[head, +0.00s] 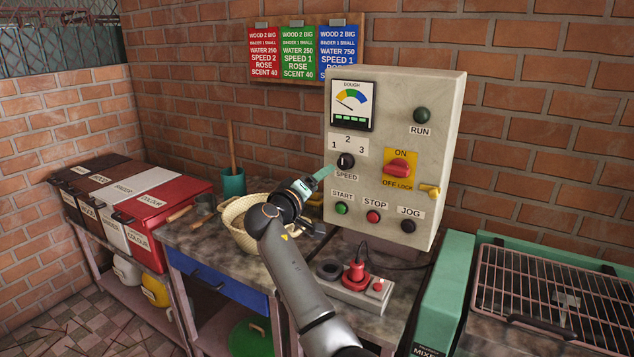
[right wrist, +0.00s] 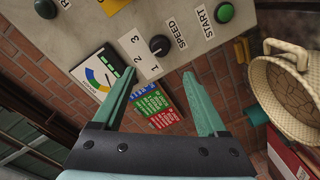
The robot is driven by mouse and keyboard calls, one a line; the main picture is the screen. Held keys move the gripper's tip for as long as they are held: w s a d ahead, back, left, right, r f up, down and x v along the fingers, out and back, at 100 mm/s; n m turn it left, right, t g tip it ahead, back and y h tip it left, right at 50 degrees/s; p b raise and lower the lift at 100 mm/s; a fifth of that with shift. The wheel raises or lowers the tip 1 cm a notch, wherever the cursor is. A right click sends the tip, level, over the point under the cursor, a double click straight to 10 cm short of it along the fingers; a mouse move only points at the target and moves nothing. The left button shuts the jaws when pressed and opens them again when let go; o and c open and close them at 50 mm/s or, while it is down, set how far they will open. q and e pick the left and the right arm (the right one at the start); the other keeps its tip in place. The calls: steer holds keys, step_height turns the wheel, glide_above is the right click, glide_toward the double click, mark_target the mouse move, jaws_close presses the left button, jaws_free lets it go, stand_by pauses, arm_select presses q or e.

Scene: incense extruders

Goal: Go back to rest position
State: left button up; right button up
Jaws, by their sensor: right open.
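My right gripper (head: 325,173) is raised in front of the grey control panel (head: 448,110), close to the black speed knob (head: 345,161). In the right wrist view, the two teal fingers of the gripper (right wrist: 159,74) are spread apart with nothing between them. The speed knob (right wrist: 159,45) shows just beyond the fingertips, outside the jaws. In the head view the knob is near the 1, 2 and 3 marks; its exact setting is hard to read. My left gripper is not in view.
Below my right arm are a wicker basket (head: 232,222), a power strip (head: 349,291) with a red plug, and a dark worktop. Coloured bins (head: 166,190) stand left. A wire rack (head: 530,285) is at right. The panel carries a red ON/OFF switch (head: 398,168) and several buttons.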

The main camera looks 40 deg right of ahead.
stand_by(0.4)
steer(key=s+a+f+n+t+y+p, duration=0.15)
steer(key=s+a+f+n+y, duration=0.3)
steer(key=f, duration=1.05)
steer(key=s+a+f+n+t+y, duration=0.15)
steer(key=s+a+f+y, duration=0.45)
steer(key=f, duration=0.8)
steer(key=s+a+f+y, duration=0.3)
steer(key=s+a+f, duration=0.5)
steer(key=s+a, duration=0.1)
steer(key=shift+s+a+f, duration=0.15)
steer(key=shift+s+f, duration=0.15)
steer(key=shift+f, duration=0.05)
steer(key=s+a+y, duration=0.1)
steer(key=s+a, duration=0.1)
steer(key=s, duration=0.3)
steer(key=s+a+f+m+g+y, duration=0.1)
steer(key=s+a+y, duration=0.1)
steer(key=s+a, duration=0.1)
steer(key=s+a+m+y+p, duration=0.1)
steer(key=s+a, duration=0.2)
steer(key=s, duration=0.3)
steer(key=shift+s+f+y, duration=0.25)
steer(key=shift+s+f, duration=0.05)
steer(key=shift+f, duration=0.1)
